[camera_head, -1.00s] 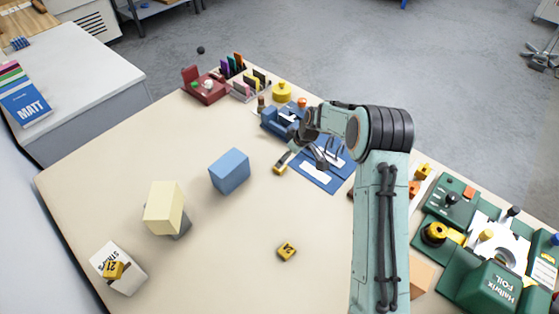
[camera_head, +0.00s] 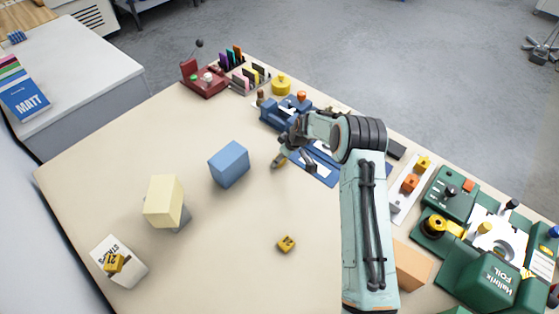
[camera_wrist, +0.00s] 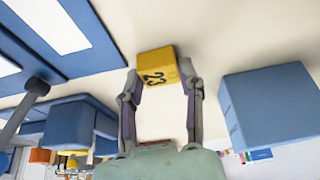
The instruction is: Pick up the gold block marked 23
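A gold block with dark digits that look like 23 (camera_wrist: 156,66) lies on the table between my fingertips in the wrist view. In the head view a bit of this block (camera_head: 276,163) shows beside the blue mat, partly hidden by my gripper. My gripper (camera_wrist: 160,76) is open, one finger on each side of the block; I cannot tell whether either touches it. It also shows in the head view (camera_head: 290,154), low over the table. A second gold block (camera_head: 286,243) lies nearer the front. A third, apparently marked 21 (camera_head: 114,262), lies on a white staples box (camera_head: 129,273).
A blue block (camera_head: 229,167) stands left of my gripper, and also right of it in the wrist view (camera_wrist: 270,108). A cream block (camera_head: 163,203) stands farther left. A blue mat (camera_head: 327,178) and blue device (camera_head: 284,112) are close by. Green machines stand at right.

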